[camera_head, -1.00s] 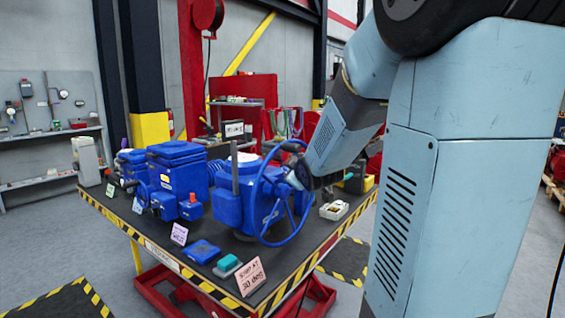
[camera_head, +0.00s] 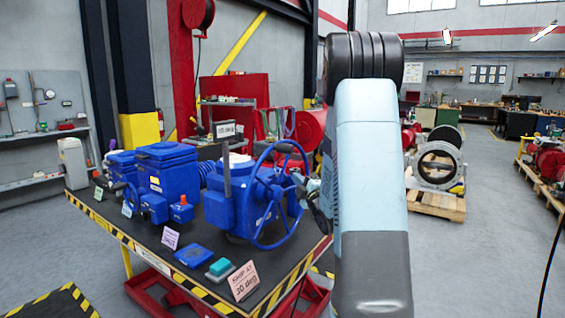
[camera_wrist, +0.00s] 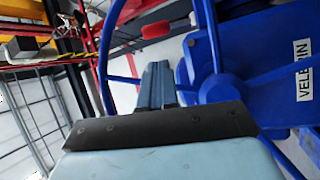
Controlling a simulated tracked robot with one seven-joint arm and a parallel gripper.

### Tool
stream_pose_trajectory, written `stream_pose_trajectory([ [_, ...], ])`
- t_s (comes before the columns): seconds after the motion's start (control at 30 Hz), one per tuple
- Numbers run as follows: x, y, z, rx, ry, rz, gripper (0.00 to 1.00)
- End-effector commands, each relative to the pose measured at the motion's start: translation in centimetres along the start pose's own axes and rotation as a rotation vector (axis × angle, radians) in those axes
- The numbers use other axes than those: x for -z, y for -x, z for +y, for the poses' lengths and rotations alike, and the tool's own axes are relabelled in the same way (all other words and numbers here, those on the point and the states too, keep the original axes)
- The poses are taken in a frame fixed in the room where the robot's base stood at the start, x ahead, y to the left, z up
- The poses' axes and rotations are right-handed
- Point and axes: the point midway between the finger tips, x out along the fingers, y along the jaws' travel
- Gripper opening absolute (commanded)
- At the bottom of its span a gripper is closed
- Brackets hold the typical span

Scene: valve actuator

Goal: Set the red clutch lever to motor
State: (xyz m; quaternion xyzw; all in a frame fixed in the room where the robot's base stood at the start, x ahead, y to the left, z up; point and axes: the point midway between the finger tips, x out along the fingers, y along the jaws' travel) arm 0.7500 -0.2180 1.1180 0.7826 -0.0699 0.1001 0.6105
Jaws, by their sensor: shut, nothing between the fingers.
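The blue actuator (camera_head: 228,208) with a large handwheel (camera_head: 259,216) stands at the table's right end. In the wrist view a red grip (camera_wrist: 156,30), apparently the clutch lever's end, sits between the handwheel rim (camera_wrist: 106,62) and the blue body (camera_wrist: 265,45). Which position the lever is set to cannot be told. I cannot make the lever out in the head view. My gripper (camera_wrist: 155,85) is shut and empty, beyond the dark wrist plate and below the red grip in the picture, apart from it. In the head view my gripper is beside the handwheel's right side, partly hidden by my arm.
The striped-edge table (camera_head: 150,235) also carries a second blue actuator (camera_head: 168,175), a teal-topped block (camera_head: 221,267) and a "Ship at 30 deg" card (camera_head: 244,281). The handwheel's rim and spokes crowd the space around the red grip.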

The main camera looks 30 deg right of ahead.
Motion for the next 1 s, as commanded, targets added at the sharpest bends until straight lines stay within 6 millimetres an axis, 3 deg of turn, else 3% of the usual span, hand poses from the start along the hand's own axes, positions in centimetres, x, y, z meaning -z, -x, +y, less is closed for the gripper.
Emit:
stream_pose_trajectory([
  [0.23, -1.6, 0.9, -0.9, -0.077, 0.053, 0.042, 0.0],
  [0.7, -1.7, 1.0, -0.9, -0.091, 0.063, 0.05, 0.0],
  [0.87, -1.6, -0.1, -0.8, -0.091, 0.063, 0.052, 0.0],
  [1.0, -1.4, -2.2, -0.6, -0.092, 0.062, 0.053, 0.0],
])
